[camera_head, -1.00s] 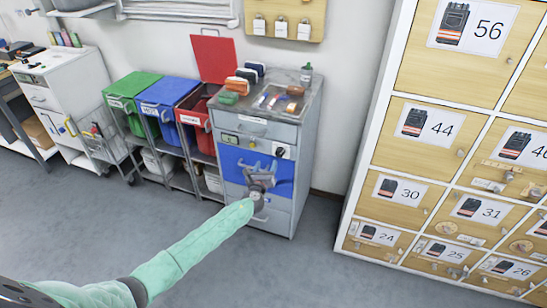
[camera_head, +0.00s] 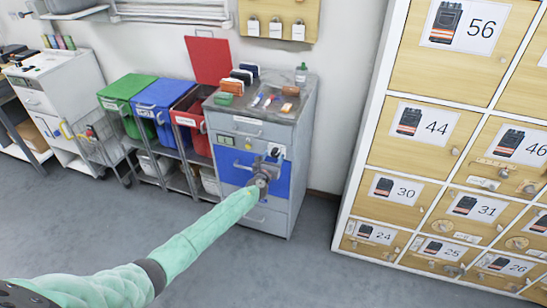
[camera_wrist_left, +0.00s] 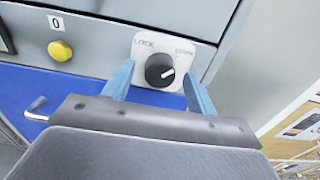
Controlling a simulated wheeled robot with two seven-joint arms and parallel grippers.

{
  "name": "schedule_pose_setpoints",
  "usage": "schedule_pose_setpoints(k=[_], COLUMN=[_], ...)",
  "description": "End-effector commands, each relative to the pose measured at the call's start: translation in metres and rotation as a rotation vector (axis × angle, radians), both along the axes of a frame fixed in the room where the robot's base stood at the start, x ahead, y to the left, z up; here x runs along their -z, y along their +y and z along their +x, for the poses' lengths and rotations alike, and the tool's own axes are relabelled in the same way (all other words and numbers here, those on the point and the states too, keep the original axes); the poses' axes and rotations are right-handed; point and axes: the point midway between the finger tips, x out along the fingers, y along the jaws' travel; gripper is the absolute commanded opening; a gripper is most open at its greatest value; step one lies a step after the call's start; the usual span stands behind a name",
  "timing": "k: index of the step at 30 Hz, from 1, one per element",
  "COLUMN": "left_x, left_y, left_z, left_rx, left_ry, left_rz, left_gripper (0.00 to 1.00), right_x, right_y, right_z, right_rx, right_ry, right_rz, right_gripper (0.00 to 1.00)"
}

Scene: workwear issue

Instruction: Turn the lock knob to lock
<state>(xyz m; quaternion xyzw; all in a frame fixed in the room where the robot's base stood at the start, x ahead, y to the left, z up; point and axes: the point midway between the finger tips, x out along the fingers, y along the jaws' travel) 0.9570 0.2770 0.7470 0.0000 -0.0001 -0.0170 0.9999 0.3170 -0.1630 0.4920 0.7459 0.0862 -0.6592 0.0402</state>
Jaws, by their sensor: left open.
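The black round lock knob (camera_wrist_left: 158,71) sits on a white plate (camera_wrist_left: 146,46) marked LOCK at upper left and, less clearly, OPEN at upper right. Its white pointer line points up and right, toward the OPEN side. My left gripper (camera_wrist_left: 159,76) is open, with one blue finger on each side of the knob in the wrist view; I cannot tell whether they touch it. In the head view the left gripper (camera_head: 268,163) is in front of the grey cabinet (camera_head: 222,122), at the knob plate, partly covering it.
A yellow button (camera_wrist_left: 60,50) marked 0 is left of the knob. A blue drawer front (camera_head: 230,160) with a handle lies below. Red (camera_head: 192,118), blue (camera_head: 160,110) and green bins stand left. Numbered wooden lockers (camera_head: 420,130) stand right, with clear floor between.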

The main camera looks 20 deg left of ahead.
Motion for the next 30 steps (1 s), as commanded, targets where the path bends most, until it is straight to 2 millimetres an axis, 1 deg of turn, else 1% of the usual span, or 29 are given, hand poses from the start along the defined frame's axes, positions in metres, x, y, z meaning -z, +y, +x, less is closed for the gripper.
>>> schedule_pose_setpoints(k=[4, 12, 13, 15, 17, 18, 19, 20, 29, 30], left_x=[0.000, 0.000, 0.000, 0.000, 0.000, 0.000, 0.000, 0.000, 0.002, 0.002], left_y=[-0.001, -0.001, -0.001, -0.001, -0.001, -0.001, -0.001, -0.001, -0.001, -0.001], left_z=[0.007, 0.008, 0.008, 0.008, 0.007, 0.007, 0.007, 0.007, 0.007, 0.007], left_rx=[0.000, 0.000, 0.000, 0.000, 0.000, 0.000, 0.000, 0.000, 0.000, 0.000], left_ry=[0.000, 0.000, 0.000, 0.000, 0.000, 0.000, 0.000, 0.000, 0.001, 0.001], left_rz=[0.001, 0.000, 0.000, 0.000, 0.000, 0.000, 0.000, 0.000, -0.032, -0.044], left_gripper=[0.57, 0.57, 0.55, 0.42, 0.30, 0.22, 0.16, 0.13, 0.13, 0.13], right_x=[-0.001, -0.001, -0.001, -0.001, -0.001, -0.001, -0.001, -0.001, -0.002, -0.014], right_y=[0.000, 0.001, 0.001, 0.001, 0.001, 0.001, 0.001, 0.001, 0.000, 0.001], right_z=[0.000, -0.001, -0.002, -0.002, -0.002, -0.002, -0.001, -0.001, -0.001, 0.003], right_rx=[0.000, 0.000, 0.000, 0.000, 0.000, 0.000, 0.000, 0.000, -0.001, -0.001], right_ry=[0.000, 0.002, 0.002, 0.002, 0.002, 0.002, 0.002, 0.002, 0.009, 0.002], right_rz=[0.001, 0.001, 0.001, 0.001, 0.001, 0.001, 0.001, 0.001, -0.001, 0.000], right_gripper=[0.00, 0.00, 0.00, 0.00, 0.00, 0.00, 0.00, 0.00, 0.00, 0.00])
